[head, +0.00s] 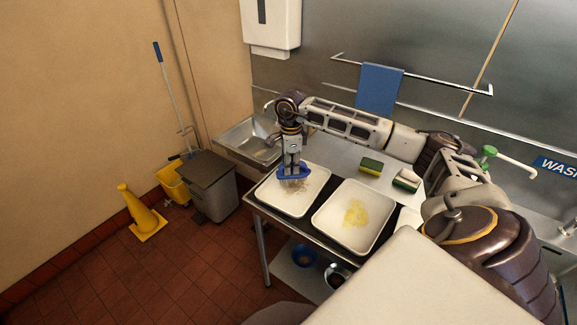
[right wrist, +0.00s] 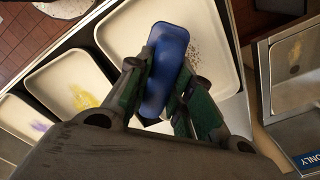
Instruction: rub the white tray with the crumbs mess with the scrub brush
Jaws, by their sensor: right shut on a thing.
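My right gripper (head: 291,168) points down over the white tray with the crumbs (head: 312,203) and is shut on the blue scrub brush (head: 294,175). The brush's pale bristles face down toward the tray floor; I cannot tell whether they touch it. In the right wrist view the brush's blue back (right wrist: 165,72) lies between the two fingers of the gripper (right wrist: 160,95). Dark crumbs (right wrist: 194,50) show beside the brush on the tray (right wrist: 112,40). The brush hides part of the tray floor. My left gripper is not in view.
A white tray with a yellow mess (head: 328,230) sits beside the crumbs tray. A tray with a purple mess (right wrist: 12,122) shows beyond it in the wrist view. Two sponges (head: 371,167) lie on the counter behind. A sink (head: 245,138) is at the back left.

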